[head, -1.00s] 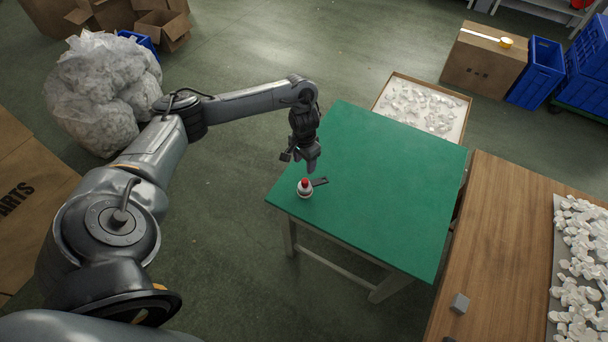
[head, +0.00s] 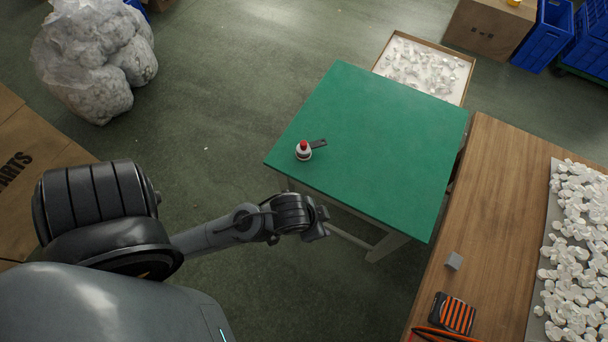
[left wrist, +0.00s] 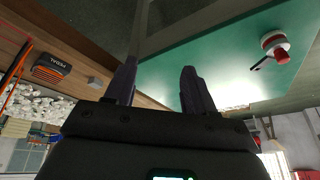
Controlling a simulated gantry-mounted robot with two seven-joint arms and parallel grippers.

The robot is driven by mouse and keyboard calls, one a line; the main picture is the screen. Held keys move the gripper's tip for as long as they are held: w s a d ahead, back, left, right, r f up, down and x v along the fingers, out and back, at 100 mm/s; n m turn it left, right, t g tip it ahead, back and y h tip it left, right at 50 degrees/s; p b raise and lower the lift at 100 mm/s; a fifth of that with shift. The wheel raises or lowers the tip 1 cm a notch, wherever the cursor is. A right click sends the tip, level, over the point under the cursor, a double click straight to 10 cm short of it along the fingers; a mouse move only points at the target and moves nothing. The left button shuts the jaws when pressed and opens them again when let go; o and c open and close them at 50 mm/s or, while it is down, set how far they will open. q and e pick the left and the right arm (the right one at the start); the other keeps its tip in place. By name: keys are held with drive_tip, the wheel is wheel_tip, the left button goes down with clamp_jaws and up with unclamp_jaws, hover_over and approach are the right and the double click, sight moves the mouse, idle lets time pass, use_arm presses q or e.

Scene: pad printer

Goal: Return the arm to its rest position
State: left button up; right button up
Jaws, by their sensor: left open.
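My left gripper (head: 322,222) is in the head view, just off the near edge of the green table (head: 372,150). It is open and empty. In the left wrist view its two dark fingers (left wrist: 160,88) stand apart with nothing between them. A small white container with a red top (head: 303,150) stands on the green table near its left corner, with a flat dark piece (head: 319,144) beside it. The container also shows at the upper right of the left wrist view (left wrist: 275,46). My gripper is apart from it. My right gripper is in neither view.
A wooden table (head: 490,220) on the right bears a grey cube (head: 454,261), a black-and-orange item (head: 454,313) and a board of white parts (head: 575,250). A tray of white parts (head: 463,98) lies behind the green table. Open floor (head: 220,130) lies left.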

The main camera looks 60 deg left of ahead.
use_arm(q)
drive_tip(key=s, duration=0.1)
drive_tip(key=s+a, duration=0.1)
drive_tip(key=s+g, duration=0.1)
drive_tip(key=shift+s+a+r+n, duration=0.2)
drive_tip(key=shift+a+r+n, duration=0.1)
drive_tip(key=shift+r, duration=0.1)
